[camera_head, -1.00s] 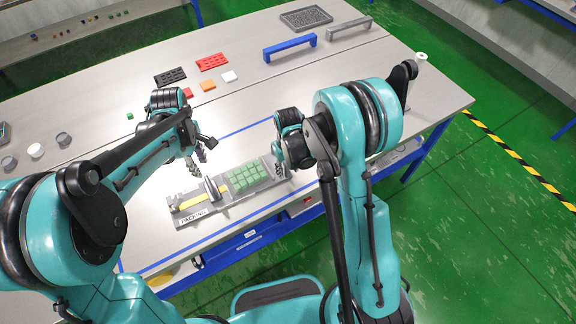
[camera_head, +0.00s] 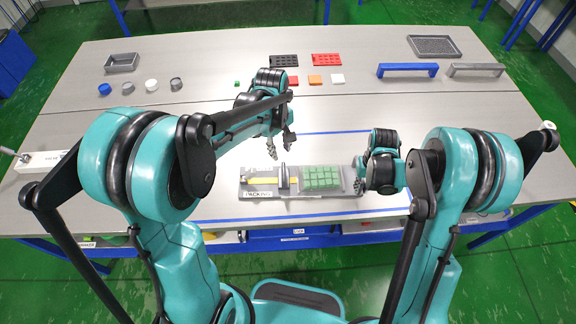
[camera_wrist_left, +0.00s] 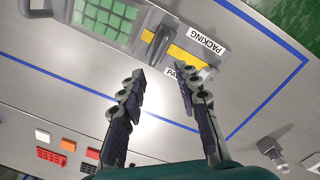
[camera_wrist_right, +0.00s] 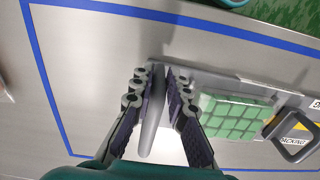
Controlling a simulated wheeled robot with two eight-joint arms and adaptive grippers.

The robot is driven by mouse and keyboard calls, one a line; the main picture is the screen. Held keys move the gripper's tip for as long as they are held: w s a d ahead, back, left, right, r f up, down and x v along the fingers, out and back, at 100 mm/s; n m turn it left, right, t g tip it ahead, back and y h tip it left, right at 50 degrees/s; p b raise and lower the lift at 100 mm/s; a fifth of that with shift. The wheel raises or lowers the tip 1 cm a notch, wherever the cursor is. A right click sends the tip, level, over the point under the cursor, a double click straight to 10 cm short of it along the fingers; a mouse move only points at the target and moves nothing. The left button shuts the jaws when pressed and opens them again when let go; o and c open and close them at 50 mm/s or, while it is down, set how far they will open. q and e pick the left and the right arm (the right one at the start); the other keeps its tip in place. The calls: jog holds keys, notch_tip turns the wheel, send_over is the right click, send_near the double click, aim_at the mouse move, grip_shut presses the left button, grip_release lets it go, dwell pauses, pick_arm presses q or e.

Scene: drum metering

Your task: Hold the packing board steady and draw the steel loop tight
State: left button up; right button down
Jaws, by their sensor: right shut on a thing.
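The grey packing board (camera_head: 262,194) lies flat on the table in front of me. A grey steel loop (camera_head: 282,177) stands upright across its yellow strip (camera_head: 260,181), left of a block of green pieces (camera_head: 321,177). The loop also shows in the left wrist view (camera_wrist_left: 158,46) and the right wrist view (camera_wrist_right: 297,132). My left gripper (camera_head: 281,147) is open and empty, above and behind the loop, apart from it. My right gripper (camera_head: 361,178) is shut on an upright grey plate (camera_wrist_right: 151,125) at the board's right end. Its fingers partly hide the plate.
Red and black trays (camera_head: 326,60), orange and white tiles, and small cups (camera_head: 152,86) stand farther back. A blue handle bar (camera_head: 408,70) and a grey one (camera_head: 475,70) are at the back right. The table around the board is mostly clear.

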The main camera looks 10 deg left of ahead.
aim_at(283, 169)
pick_arm(q)
notch_tip(283, 169, down, 10)
jog(key=m, duration=0.4)
jog(key=m+h, duration=0.1)
jog(key=m, duration=0.3)
jog(key=shift+d+h, duration=0.1)
jog(key=shift+h, duration=0.2)
grip_shut()
